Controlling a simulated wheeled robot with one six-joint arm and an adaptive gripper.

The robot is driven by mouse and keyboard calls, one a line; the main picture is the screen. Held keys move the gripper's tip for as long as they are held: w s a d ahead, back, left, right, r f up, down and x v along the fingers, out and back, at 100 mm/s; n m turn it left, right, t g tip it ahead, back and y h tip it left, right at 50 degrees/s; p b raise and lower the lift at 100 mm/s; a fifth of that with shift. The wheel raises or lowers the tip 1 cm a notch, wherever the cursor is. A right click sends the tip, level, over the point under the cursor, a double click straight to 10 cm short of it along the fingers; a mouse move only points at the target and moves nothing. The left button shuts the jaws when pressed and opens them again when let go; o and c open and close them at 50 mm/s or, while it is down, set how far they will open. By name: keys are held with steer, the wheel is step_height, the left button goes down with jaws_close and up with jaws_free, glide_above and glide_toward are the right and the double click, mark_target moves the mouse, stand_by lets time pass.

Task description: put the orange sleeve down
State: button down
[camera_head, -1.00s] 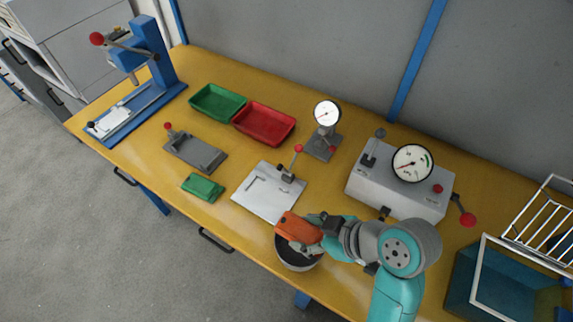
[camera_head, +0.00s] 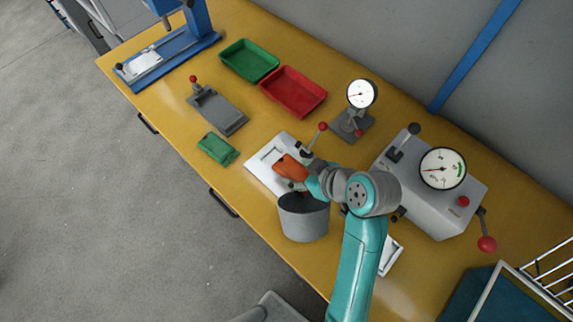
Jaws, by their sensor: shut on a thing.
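The orange sleeve (camera_head: 289,165) is in my gripper (camera_head: 298,183), which is shut on it. The sleeve appears over the right part of a white fixture plate (camera_head: 263,171) with a red-knobbed lever clamp (camera_head: 307,152). I cannot tell whether the sleeve touches the plate or hangs above it. My gripper is partly hidden behind the sleeve and my wrist.
A grey bin (camera_head: 303,222) stands just in front of my gripper. A dial gauge stand (camera_head: 353,124) and a grey tester box (camera_head: 434,201) stand behind and right. Green (camera_head: 249,73) and red (camera_head: 312,103) trays lie farther back.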

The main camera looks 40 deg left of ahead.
mark_target(292, 169)
steer(key=x, duration=0.4)
steer(key=shift+a+r, duration=0.1)
steer(key=shift+a, duration=0.75)
steer(key=shift+f, duration=0.25)
steer(key=shift+c, duration=1.2)
jaws_free()
steer(key=shift+r, duration=0.1)
steer(key=v, duration=1)
steer(key=shift+d+r, duration=0.25)
steer(key=shift+d, duration=0.05)
steer(key=shift+d+r, duration=0.45)
steer(key=shift+r, duration=0.05)
steer(key=shift+s, duration=0.1)
